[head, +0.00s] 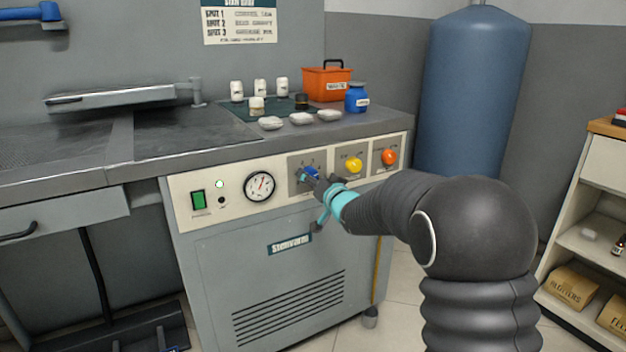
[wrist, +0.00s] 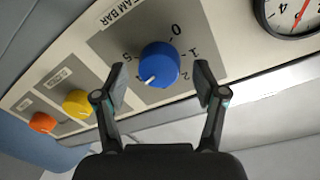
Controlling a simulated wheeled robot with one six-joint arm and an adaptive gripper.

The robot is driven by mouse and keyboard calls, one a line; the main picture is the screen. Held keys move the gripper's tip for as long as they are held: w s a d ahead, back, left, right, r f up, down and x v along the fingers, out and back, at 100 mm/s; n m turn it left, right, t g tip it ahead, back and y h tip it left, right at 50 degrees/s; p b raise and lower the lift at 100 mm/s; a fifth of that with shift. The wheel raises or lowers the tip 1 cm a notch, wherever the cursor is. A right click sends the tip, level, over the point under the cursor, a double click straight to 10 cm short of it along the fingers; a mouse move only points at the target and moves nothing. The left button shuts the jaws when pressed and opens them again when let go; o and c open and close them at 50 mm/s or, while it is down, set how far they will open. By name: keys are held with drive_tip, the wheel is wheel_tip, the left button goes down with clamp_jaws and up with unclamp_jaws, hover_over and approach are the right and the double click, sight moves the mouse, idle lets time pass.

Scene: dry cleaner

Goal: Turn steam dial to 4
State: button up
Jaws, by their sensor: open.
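The blue steam dial (wrist: 159,62) sits on a grey plate on the machine's panel. It also shows in the head view (head: 310,172), partly covered by my gripper (head: 318,184). In the wrist view, the dial's white pointer mark is at its lower left. My gripper (wrist: 160,82) is open, one finger on either side of the dial, with visible gaps between fingers and dial.
A pressure gauge (head: 260,186) and a green switch (head: 199,200) are left of the dial. A yellow knob (head: 354,165) and an orange knob (head: 389,157) are to its right. Bottles and an orange toolbox (head: 326,84) stand on the worktop above. A blue tank (head: 472,90) stands behind.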

drive_tip(key=v, duration=1.1)
drive_tip(key=shift+s, duration=0.2)
drive_tip(key=shift+d+f, duration=0.1)
